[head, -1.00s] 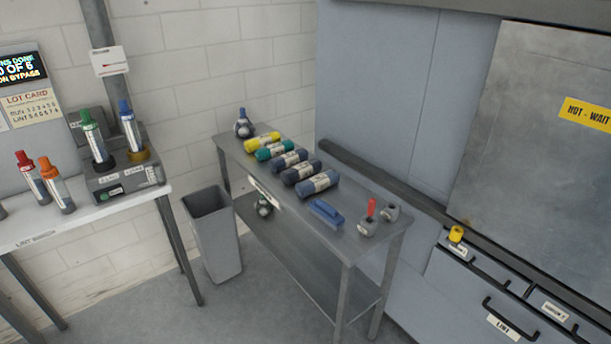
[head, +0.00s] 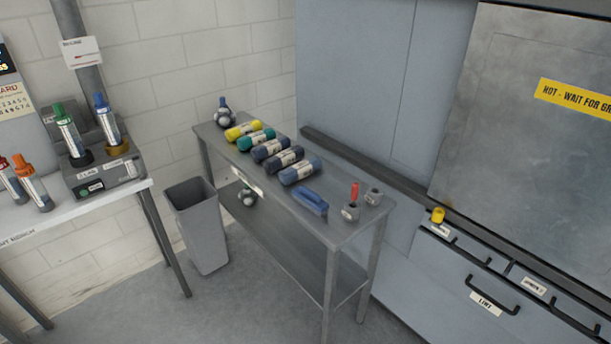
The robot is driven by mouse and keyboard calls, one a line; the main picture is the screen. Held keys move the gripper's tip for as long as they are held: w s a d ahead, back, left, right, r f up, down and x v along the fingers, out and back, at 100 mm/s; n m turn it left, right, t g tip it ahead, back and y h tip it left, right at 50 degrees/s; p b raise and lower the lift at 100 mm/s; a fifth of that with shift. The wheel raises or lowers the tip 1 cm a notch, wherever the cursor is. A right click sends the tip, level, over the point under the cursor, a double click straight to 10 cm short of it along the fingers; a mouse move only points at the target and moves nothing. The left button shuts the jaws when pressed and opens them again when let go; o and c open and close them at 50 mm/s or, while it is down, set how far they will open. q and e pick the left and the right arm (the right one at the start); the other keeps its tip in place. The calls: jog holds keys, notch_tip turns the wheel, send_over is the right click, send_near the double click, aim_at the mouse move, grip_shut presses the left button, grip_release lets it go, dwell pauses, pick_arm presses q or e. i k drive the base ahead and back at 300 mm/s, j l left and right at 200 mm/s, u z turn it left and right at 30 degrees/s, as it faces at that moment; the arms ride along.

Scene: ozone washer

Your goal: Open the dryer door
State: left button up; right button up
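A large grey metal panel (head: 530,130) with a yellow sign (head: 578,97) reading "HOT - WAIT FOR" stands at the right of the head view. It looks like the dryer door and appears closed. Its right side is cut off by the picture edge, and no handle shows on the visible part. Below it are a dark rail and a drawer front with a black handle (head: 493,294) and a label reading "LINT" (head: 485,304). A small yellow-topped item (head: 437,215) sits at the panel's lower left. Neither of my grippers is in view.
A steel table (head: 345,228) with several rolled bundles (head: 271,148), a blue tool (head: 311,202) and small pots stands in the middle. A grey bin (head: 197,226) stands left of it. A white bench (head: 75,218) with coloured tubes is at far left. Floor before them is clear.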

aim_at(524, 154)
jog(key=z, duration=1.55)
